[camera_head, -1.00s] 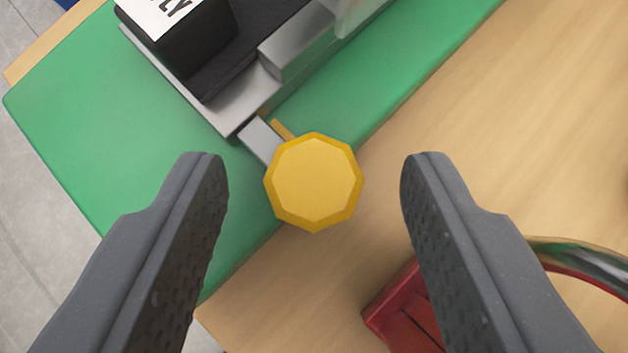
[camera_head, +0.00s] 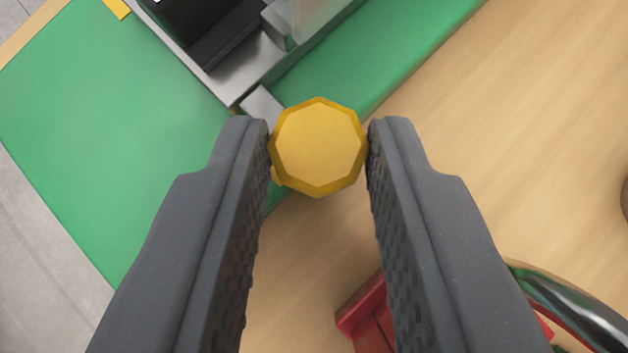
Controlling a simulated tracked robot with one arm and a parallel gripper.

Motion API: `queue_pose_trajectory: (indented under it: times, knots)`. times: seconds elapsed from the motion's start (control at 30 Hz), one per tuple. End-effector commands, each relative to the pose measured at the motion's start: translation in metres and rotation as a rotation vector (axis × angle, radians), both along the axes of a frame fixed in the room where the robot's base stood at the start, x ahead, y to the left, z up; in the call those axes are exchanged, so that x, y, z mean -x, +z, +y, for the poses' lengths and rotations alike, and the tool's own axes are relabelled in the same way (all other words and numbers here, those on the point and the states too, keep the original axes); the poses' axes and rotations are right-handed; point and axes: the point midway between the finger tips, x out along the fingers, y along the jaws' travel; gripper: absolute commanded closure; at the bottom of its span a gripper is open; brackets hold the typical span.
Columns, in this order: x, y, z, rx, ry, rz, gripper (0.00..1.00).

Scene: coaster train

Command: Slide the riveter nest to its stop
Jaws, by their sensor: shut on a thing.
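My gripper (camera_head: 318,148) is shut on a yellow eight-sided knob (camera_head: 318,146), with one finger against each side of it. The knob joins a short grey metal arm (camera_head: 262,104) that leads up and left to the riveter nest. The nest shows as a grey metal slide (camera_head: 240,75) with a small metal block (camera_head: 277,25) on it, beside a black body (camera_head: 195,25). The top of the riveter is cut off by the picture's edge. I cannot see the stop for certain.
A green mat (camera_head: 90,120) lies under the riveter on a wooden table (camera_head: 500,130). A red object (camera_head: 368,318) and a curved shiny metal bar (camera_head: 570,300) are at the lower right. A yellow piece (camera_head: 117,8) shows at the top left.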

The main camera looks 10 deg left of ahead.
Motion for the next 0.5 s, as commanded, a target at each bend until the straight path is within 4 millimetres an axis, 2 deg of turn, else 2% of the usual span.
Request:
queue_pose_trajectory:
  times: [0.07, 0.1, 0.13, 0.17, 0.5]
  knots:
    - [-0.0022, 0.0034, -0.0029, 0.002, -0.005, -0.010, 1.00]
    - [-0.0022, 0.0035, -0.0030, 0.002, -0.005, -0.010, 0.64]
    - [-0.0021, 0.0033, -0.0029, 0.002, -0.005, -0.009, 0.56]
    - [-0.0020, 0.0031, -0.0028, 0.002, -0.005, -0.009, 0.53]
    - [0.0002, 0.0040, -0.0024, 0.001, -0.004, -0.006, 0.53]
